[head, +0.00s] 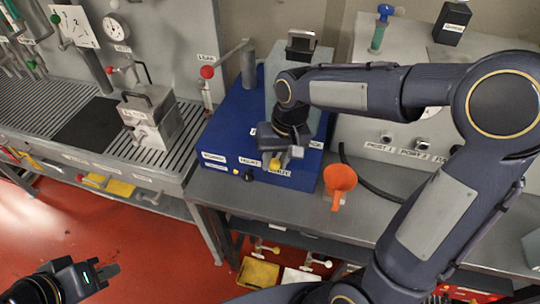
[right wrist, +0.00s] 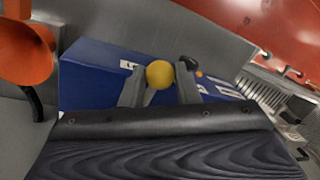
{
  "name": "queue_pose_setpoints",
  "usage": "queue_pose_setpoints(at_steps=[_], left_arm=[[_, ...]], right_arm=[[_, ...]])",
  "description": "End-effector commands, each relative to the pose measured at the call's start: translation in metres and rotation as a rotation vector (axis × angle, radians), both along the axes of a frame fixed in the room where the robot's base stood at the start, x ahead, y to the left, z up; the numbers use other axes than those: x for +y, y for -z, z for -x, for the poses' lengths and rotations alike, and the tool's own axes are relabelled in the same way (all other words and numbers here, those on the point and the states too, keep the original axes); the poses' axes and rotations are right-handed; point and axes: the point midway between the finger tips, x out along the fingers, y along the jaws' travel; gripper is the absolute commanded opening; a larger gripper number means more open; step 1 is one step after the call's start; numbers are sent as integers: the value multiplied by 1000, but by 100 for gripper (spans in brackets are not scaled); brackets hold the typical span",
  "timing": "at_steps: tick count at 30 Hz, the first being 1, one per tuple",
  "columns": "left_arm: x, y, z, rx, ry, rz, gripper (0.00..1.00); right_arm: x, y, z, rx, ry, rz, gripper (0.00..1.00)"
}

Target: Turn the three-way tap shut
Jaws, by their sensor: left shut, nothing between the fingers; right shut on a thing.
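A blue box (head: 228,140) stands on the grey bench, with labels and small knobs along its front edge. My right gripper (head: 277,163) is over its front right part, shut on a yellow knob (head: 297,152). The yellow knob (right wrist: 160,74) shows as a round ball between the fingers in the right wrist view. I take it for the tap's handle; the tap's body and its label are mostly hidden by the gripper, so I cannot tell the setting. My left gripper (head: 106,271) is shut and empty over the red floor at lower left.
An orange funnel (head: 340,180) and a dark hose stand right of the blue box. A red-knobbed lever (head: 207,72) is behind it on the left. A grey box with a black handle (head: 150,115) stands on the ribbed bench. A grey cabinet with ports is at the right.

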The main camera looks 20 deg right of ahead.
Motion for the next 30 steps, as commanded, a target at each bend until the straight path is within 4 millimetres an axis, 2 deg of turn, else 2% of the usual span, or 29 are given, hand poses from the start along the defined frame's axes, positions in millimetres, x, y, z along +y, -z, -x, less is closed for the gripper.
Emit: queue_pose_setpoints(at_steps=[9, 23, 24, 28, 30], left_arm=[[0, -2, 0, 0, 0, 0, 0], [0, -2, 0, 0, 0, 0, 0], [0, -2, 0, 0, 0, 0, 0], [0, -2, 0, 0, 0, 0, 0], [0, -2, 0, 0, 0, 0, 0]], right_arm=[[-6, -1, 4, -2, -97, -1, 0], [-7, -1, 4, -2, -111, -1, 0], [-7, -1, 4, -3, -110, -1, 31], [-7, -1, 4, -2, -111, -1, 48], [-7, -1, 4, -2, -111, 0, 50]])
